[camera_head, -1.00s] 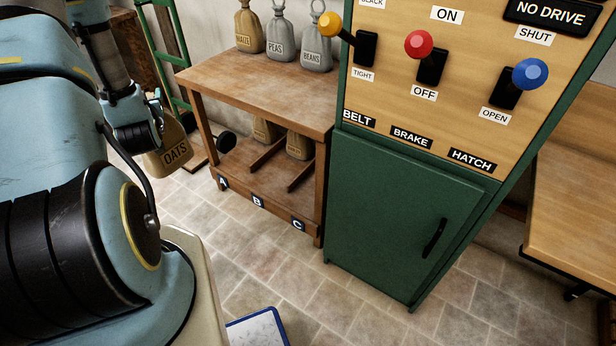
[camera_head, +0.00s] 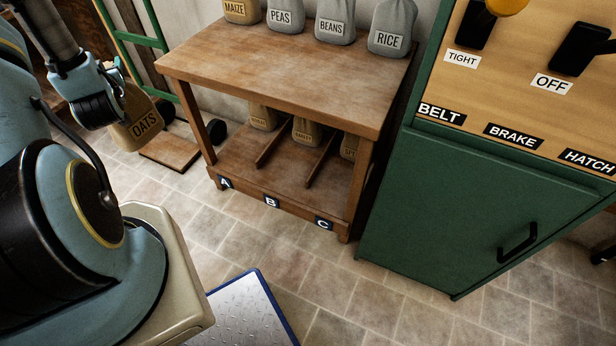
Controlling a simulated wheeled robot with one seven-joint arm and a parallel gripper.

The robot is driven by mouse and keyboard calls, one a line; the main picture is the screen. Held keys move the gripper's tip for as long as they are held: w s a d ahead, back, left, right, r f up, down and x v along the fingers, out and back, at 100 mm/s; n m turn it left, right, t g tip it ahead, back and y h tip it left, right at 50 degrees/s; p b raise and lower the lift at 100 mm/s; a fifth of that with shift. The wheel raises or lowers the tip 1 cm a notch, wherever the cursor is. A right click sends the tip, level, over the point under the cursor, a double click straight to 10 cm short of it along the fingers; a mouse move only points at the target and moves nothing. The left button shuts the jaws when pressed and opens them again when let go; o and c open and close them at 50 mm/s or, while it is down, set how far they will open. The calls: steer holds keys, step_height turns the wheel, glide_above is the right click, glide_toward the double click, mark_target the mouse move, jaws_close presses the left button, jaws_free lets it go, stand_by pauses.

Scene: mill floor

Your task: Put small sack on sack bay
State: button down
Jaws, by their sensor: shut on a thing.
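My gripper (camera_head: 122,92) is shut on a small tan sack labelled OATS (camera_head: 138,122). It holds the sack up in the air at the left, left of the wooden table. My wrist hides the top of the sack. The lower shelf of the table has bays marked A, B and C (camera_head: 271,202), parted by low wooden dividers. Tan sacks (camera_head: 305,131) stand at the back of this shelf, partly hidden under the tabletop. The front of the shelf is bare. Which bay is the sack bay, I cannot tell.
Sacks labelled MAIZE, PEAS, BEANS and RICE (camera_head: 392,30) stand along the tabletop's back edge. A green cabinet (camera_head: 470,215) with levers stands right of the table. A green hand truck (camera_head: 160,60) stands at the left. A blue-edged metal plate (camera_head: 245,310) lies on the floor.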

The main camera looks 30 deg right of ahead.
steer(key=w+d+f+m+h+b, duration=0.2)
steer(key=d+f+m+h+b, duration=0.15)
steer(key=d+f+b, duration=1.1)
steer(key=s+d+f+m+g+h+b, duration=0.1)
steer(key=d+f+h+b, duration=0.15)
steer(key=d, duration=0.35)
steer(key=s+d+f+m+g+h+b, duration=0.1)
steer(key=s+d+f+b, duration=0.1)
steer(key=d+f+b, duration=0.25)
steer(key=s+d+f+m+g+h+b, duration=0.25)
steer(key=s+d+f+b, duration=0.2)
steer(key=s+d, duration=0.5)
steer(key=s+d+f+m+g+h+b, duration=0.25)
steer(key=s+d+b, duration=0.3)
steer(key=d, duration=0.75)
steer(key=s+d+f+m+g+h+b, duration=0.25)
steer(key=s+d+f+g+b, duration=0.2)
steer(key=s+d, duration=0.55)
step_height(320, 180, down, 9)
steer(key=w+d+b, duration=0.1)
steer(key=w+b, duration=0.1)
steer(key=b, duration=0.2)
steer(key=shift+w+d+t, duration=0.2)
steer(key=shift+d+t, duration=0.2)
steer(key=shift+t, duration=0.05)
steer(key=shift+f, duration=0.1)
steer(key=shift+c, duration=0.6)
jaws_free()
steer(key=shift+f+y, duration=0.1)
steer(key=shift+y, duration=0.15)
